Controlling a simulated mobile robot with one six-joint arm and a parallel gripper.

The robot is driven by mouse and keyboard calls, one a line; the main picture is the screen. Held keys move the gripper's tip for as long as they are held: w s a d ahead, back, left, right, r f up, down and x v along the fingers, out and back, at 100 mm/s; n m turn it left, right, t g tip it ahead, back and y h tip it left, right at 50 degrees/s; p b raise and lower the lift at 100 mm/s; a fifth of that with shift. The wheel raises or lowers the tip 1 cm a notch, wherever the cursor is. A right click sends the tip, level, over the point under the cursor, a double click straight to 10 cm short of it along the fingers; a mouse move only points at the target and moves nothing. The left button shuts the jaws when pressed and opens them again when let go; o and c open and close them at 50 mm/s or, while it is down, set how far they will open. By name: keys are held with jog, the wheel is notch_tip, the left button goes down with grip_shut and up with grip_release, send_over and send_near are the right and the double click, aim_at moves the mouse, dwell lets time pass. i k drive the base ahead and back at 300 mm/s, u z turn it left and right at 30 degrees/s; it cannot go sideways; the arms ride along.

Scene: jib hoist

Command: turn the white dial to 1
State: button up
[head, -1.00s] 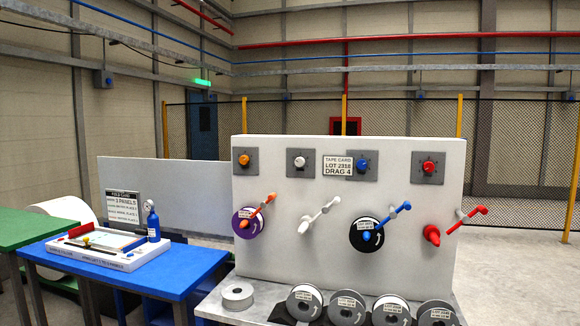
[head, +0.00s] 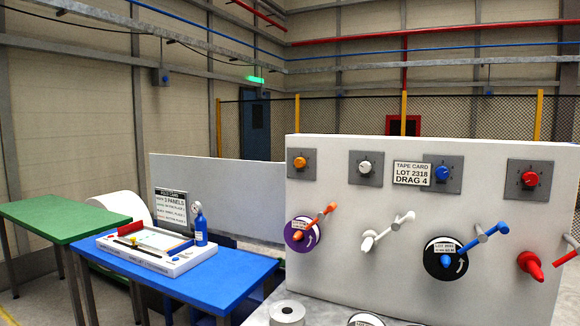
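The white dial (head: 365,168) sits on a grey square plate near the top of the upright light-grey panel (head: 330,262). It is second from the left in the row of dials, between the orange dial (head: 300,163) and the blue dial (head: 442,173). Its scale marks are too small to read. A tape card (head: 411,173) reading "LOT 2318 DRAG 4" is right of the white dial. The white crank (head: 388,232) is below it. My gripper is not in view.
The red dial (head: 529,179) is at the right. Orange, blue and red cranks stick out from the panel. Rolls lie at its foot, including a grey one (head: 287,313). A blue table (head: 185,286) and a green table (head: 65,218) stand at the left.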

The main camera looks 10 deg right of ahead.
aim_at(365, 167)
jog(key=z, duration=0.2)
jog(key=i, duration=1.2)
jog(key=z, duration=0.75)
